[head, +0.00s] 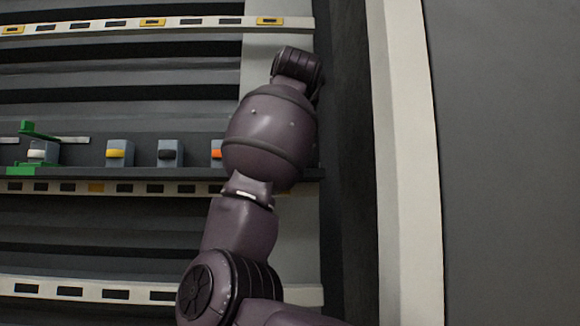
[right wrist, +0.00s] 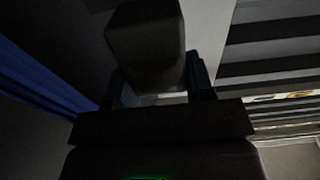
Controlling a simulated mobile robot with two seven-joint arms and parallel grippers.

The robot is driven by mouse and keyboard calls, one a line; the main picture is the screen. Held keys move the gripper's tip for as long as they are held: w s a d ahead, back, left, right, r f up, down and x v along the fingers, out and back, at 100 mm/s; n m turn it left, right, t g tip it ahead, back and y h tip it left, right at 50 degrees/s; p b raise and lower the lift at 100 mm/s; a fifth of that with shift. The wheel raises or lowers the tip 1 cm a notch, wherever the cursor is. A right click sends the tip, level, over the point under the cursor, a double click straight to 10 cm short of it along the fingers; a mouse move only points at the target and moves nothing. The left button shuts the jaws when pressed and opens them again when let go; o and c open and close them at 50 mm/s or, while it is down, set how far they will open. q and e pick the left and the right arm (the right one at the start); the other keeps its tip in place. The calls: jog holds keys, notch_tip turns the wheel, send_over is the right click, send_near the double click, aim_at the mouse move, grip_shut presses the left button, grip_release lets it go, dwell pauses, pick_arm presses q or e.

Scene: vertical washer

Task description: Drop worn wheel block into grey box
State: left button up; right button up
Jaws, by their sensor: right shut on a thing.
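In the right wrist view my right gripper (right wrist: 157,84) is shut on a dark grey block (right wrist: 145,38), between its two fingers. The block is in deep shadow and shows no wheel or wear, so I cannot tell its condition. In the head view my right arm reaches up the middle, and its gripper and the held block are hidden behind the arm. My left gripper is in neither view. I cannot make out a grey box for certain in either view.
A dark shelf holds blue-grey blocks with a yellow wheel (head: 116,153), a black wheel (head: 170,153) and an orange wheel (head: 216,150), partly behind my arm. A green fixture (head: 38,168) holds another block at left. A pale upright post (head: 405,160) stands at right. A blue strip (right wrist: 40,75) crosses the wrist view.

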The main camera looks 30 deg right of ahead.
jog(key=shift+a+f, duration=0.1)
jog(key=shift+f, duration=1.9)
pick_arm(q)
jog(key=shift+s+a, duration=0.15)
pick_arm(e)
jog(key=shift+f, duration=0.95)
jog(key=o, duration=1)
jog(key=shift+s+a, duration=0.25)
jog(key=shift+s, duration=0.3)
pick_arm(q)
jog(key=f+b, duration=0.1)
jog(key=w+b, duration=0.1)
jog(key=b, duration=0.1)
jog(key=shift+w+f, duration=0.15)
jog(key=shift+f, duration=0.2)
pick_arm(e)
jog(key=v, duration=0.9)
jog(key=shift+s+a, duration=0.15)
jog(key=shift+s, duration=0.2)
